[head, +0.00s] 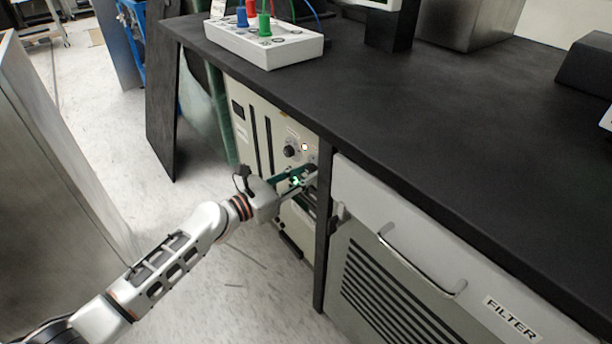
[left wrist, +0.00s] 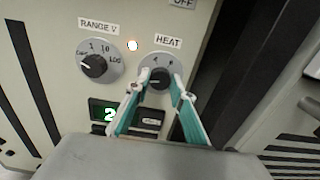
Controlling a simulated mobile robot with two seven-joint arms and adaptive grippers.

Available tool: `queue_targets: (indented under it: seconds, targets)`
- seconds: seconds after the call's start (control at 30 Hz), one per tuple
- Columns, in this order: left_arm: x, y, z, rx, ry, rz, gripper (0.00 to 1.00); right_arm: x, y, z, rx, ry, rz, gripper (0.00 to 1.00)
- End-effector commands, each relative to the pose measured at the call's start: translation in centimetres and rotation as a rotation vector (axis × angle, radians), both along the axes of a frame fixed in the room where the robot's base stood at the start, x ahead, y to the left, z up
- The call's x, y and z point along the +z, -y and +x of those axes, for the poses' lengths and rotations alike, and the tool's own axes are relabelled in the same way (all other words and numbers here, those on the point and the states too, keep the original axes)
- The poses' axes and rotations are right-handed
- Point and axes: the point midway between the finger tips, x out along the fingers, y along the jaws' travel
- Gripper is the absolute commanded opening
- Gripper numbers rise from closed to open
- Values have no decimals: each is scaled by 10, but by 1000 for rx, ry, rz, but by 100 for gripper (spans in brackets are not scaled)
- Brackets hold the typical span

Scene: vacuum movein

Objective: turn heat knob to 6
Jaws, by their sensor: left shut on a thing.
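The HEAT knob (left wrist: 158,78) is a black knob on a silver dial on the beige control panel. Its label stands above it, and the dial numbers are only partly readable. My left gripper (left wrist: 161,80), with teal finger pads, has one finger on each side of the knob and is shut on it. The exact pointer direction is hard to read. In the head view my left gripper (head: 304,177) is at the panel front under the bench and covers much of the HEAT knob. A green lit display (left wrist: 109,114) below shows a 2, partly hidden by a finger. My right gripper is not in view.
The black bench top (head: 420,110) overhangs the panel. A FILTER cabinet (head: 400,270) with a handle stands to the right.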

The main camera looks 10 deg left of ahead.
Motion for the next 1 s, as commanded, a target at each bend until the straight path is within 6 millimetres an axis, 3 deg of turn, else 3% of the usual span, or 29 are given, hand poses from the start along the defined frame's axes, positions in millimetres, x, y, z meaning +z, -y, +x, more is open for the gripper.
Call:
queue_targets:
  seconds: [1.0]
  targets:
    - [-1,-1,1,0,592,762,2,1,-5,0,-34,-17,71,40]
